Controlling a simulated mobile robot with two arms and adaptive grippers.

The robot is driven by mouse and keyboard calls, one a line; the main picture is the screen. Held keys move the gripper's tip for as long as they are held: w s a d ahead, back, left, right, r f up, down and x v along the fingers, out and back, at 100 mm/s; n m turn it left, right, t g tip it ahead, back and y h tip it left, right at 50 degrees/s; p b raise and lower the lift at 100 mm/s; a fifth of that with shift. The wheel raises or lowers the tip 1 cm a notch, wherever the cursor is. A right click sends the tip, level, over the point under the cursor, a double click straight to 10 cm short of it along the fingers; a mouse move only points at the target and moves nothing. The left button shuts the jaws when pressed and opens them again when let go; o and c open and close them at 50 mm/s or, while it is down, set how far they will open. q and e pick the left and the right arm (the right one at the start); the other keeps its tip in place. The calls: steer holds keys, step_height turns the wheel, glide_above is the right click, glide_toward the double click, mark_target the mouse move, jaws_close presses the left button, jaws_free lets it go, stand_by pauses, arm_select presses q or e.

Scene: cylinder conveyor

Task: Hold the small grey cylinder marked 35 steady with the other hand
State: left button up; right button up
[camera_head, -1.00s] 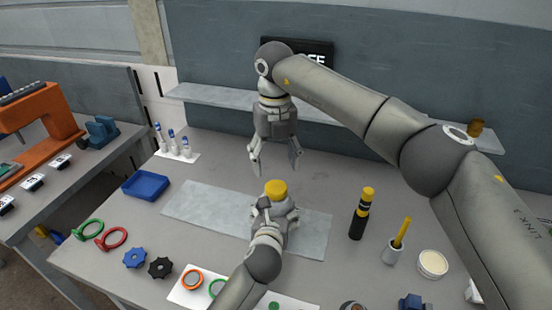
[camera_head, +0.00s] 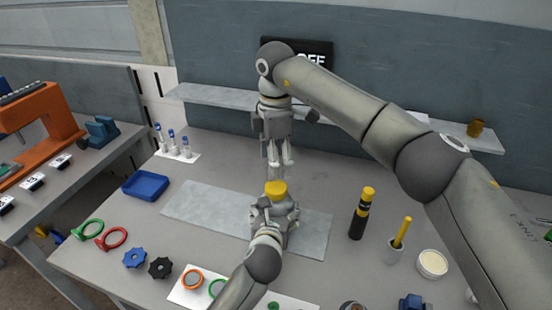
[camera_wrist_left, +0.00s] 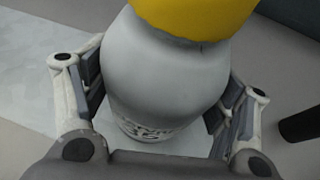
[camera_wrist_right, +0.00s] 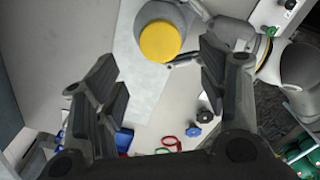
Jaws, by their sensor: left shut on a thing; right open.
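The small grey cylinder (camera_wrist_left: 165,75) has a yellow top and a printed mark low on its side that looks like 35. It stands upright on the light mat, and its yellow top shows in the head view (camera_head: 275,188). My left gripper (camera_head: 275,212) is shut on its body, one finger on each side, and hides most of it. My right gripper (camera_head: 281,165) points down just behind and above the cylinder. It is open and empty. In the right wrist view, the yellow top (camera_wrist_right: 160,41) shows beyond and between its spread fingers, apart from them.
The light mat (camera_head: 195,205) lies under the cylinder. A black and yellow cylinder (camera_head: 360,213) and a grey cup with a yellow stick (camera_head: 394,251) stand to the right. A blue tray (camera_head: 145,186) lies to the left. A shelf (camera_head: 215,97) runs behind.

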mark_target(276, 187)
steer(key=m, duration=0.6)
steer(key=shift+f, duration=4.05)
steer(key=shift+c, duration=0.2)
